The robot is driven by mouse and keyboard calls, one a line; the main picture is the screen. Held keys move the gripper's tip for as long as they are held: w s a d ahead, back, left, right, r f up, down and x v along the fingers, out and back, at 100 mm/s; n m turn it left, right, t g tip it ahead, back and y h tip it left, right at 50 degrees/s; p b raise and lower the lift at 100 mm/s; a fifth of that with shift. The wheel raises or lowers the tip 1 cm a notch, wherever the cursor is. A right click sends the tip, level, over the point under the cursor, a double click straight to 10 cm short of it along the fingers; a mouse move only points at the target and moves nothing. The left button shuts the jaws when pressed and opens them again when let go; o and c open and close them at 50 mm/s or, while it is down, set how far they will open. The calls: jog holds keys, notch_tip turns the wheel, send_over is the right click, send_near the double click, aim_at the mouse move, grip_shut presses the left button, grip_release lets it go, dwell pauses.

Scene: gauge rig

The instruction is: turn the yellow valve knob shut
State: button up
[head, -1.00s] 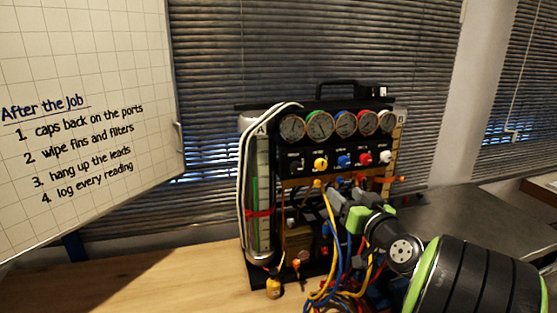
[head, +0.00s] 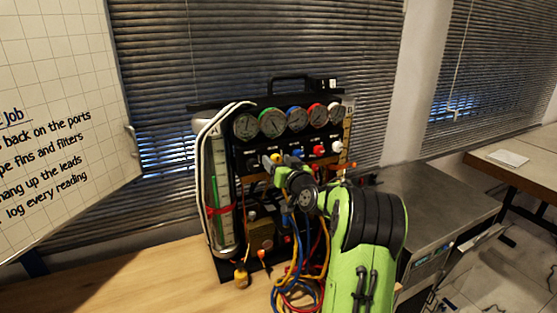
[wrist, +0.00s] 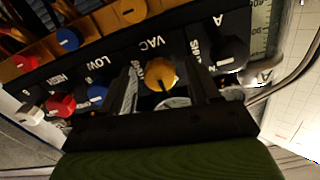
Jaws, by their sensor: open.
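The yellow valve knob (wrist: 160,74) is round, with a dark line on its face, and sits on a black panel near the "VAC" label in the wrist view. My gripper (wrist: 166,88) is open, one finger on each side of the knob; I cannot tell whether either finger touches it. In the head view my gripper (head: 269,163) is at the rig's panel, and the yellow knob (head: 276,157) shows only in part beside it.
Blue (head: 298,153), red (head: 319,150) and white (head: 338,147) knobs line up to the right. A black knob (wrist: 231,54) is close to one finger in the wrist view. Gauges (head: 271,122) sit above; looped hoses (head: 292,290) hang below.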

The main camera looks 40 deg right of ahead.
jog(key=shift+s, duration=0.1)
jog(key=shift+c, duration=0.2)
jog(key=c, duration=1)
jog(key=shift+m, duration=0.3)
jog(key=m+b, duration=0.1)
jog(key=m, duration=0.2)
jog(key=shift+m, duration=0.3)
jog(key=m, duration=0.4)
jog(key=m+p, duration=0.1)
jog(key=m, duration=0.4)
jog(key=shift+m, duration=0.4)
jog(key=shift+m+p, duration=1.1)
jog(key=shift+m, duration=0.9)
